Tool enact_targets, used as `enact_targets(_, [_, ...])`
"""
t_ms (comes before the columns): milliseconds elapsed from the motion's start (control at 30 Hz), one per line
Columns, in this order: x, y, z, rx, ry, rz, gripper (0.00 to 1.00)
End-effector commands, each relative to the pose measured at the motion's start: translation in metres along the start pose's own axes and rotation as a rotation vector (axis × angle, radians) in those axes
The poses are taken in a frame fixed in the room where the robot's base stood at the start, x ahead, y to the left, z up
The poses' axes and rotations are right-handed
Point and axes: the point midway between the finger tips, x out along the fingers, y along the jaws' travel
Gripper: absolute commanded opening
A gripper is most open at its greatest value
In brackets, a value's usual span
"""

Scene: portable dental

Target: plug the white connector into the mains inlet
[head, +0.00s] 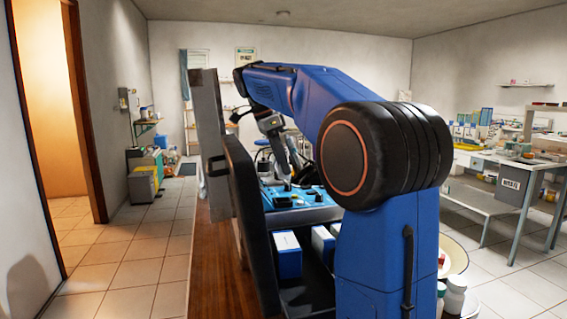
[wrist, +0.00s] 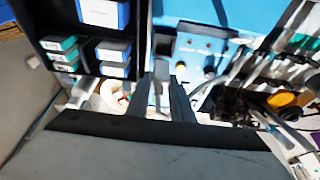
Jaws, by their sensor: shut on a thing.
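My gripper (head: 286,185) points down over the blue panel (head: 296,217) of the dental unit in the head view. In the wrist view my gripper (wrist: 163,84) is shut on a narrow pale piece, which looks like the white connector (wrist: 161,98). The blue panel (wrist: 196,12) lies beyond the fingers, with several round knobs or sockets on it. I cannot make out which of its features is the mains inlet. In the head view the held piece is too small to tell, and my arm hides the panel's right part.
A dark upright lid (head: 244,205) stands left of the panel. Blue-and-white boxes (head: 288,255) sit in the compartment below. In the wrist view, several boxes (wrist: 104,12) are at upper left, and tools and dark cables (wrist: 238,98) crowd the right.

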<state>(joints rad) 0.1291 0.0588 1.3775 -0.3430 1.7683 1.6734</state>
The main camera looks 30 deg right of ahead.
Motion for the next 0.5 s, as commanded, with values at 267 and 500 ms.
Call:
enact_targets(267, [0.002, -0.001, 0.004, -0.001, 0.106, -0.016, 0.00])
enact_targets(500, [0.015, -0.001, 0.009, -0.001, 0.107, -0.014, 0.00])
